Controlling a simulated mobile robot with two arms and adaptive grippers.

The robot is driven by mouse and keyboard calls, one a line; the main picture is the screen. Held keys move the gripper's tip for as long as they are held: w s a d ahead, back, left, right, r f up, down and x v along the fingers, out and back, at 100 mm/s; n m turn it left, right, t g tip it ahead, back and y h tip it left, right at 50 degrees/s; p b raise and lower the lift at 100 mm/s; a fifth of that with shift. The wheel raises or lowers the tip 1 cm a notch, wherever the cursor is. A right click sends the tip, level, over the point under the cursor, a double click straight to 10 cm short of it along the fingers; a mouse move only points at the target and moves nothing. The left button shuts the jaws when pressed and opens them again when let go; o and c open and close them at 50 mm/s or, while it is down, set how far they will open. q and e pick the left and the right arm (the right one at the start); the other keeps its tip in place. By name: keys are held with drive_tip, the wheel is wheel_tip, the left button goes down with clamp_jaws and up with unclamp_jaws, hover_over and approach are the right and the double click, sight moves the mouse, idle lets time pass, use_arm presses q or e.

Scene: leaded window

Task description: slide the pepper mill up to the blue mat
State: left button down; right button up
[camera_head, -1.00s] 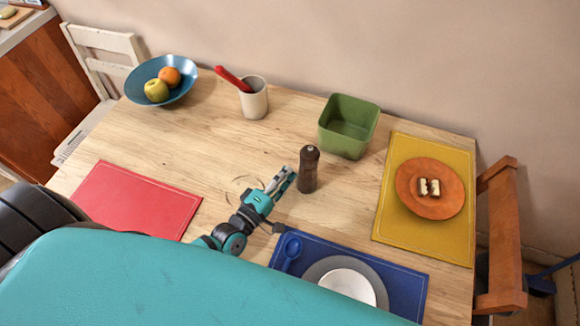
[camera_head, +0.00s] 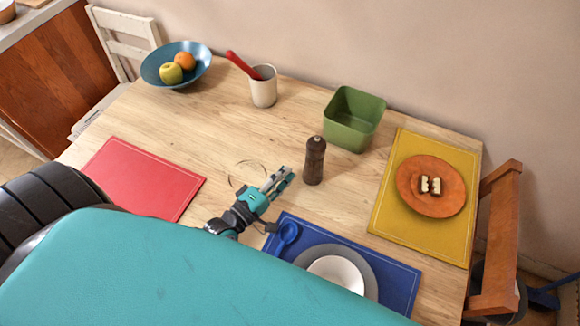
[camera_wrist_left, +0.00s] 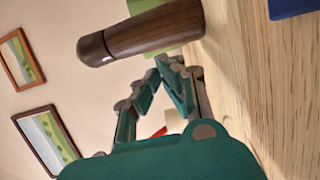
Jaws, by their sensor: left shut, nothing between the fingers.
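The dark brown pepper mill (camera_head: 314,161) stands upright on the table, beyond the blue mat (camera_head: 402,284) with bare wood between them. The mat holds a blue spoon and a grey plate with a white bowl or dish. My left gripper (camera_head: 283,176) is shut and empty, just left of the mill with a small gap in the head view. In the left wrist view the mill (camera_wrist_left: 150,32) lies across the top of the picture, just beyond the shut fingers (camera_wrist_left: 165,68). A corner of the blue mat (camera_wrist_left: 292,8) shows at upper right. My right gripper is not in view.
A green square bin (camera_head: 353,118) stands behind the mill. A yellow mat (camera_head: 395,215) with an orange plate lies to the right. A red mat (camera_head: 142,178), a blue fruit bowl (camera_head: 148,72) and a cup (camera_head: 263,92) with a red-handled utensil are further left. The table's middle left is clear.

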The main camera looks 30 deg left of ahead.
use_arm(q)
drive_tip(key=v, duration=0.4)
drive_tip(key=shift+s+a, duration=0.15)
drive_tip(key=shift+s, duration=0.2)
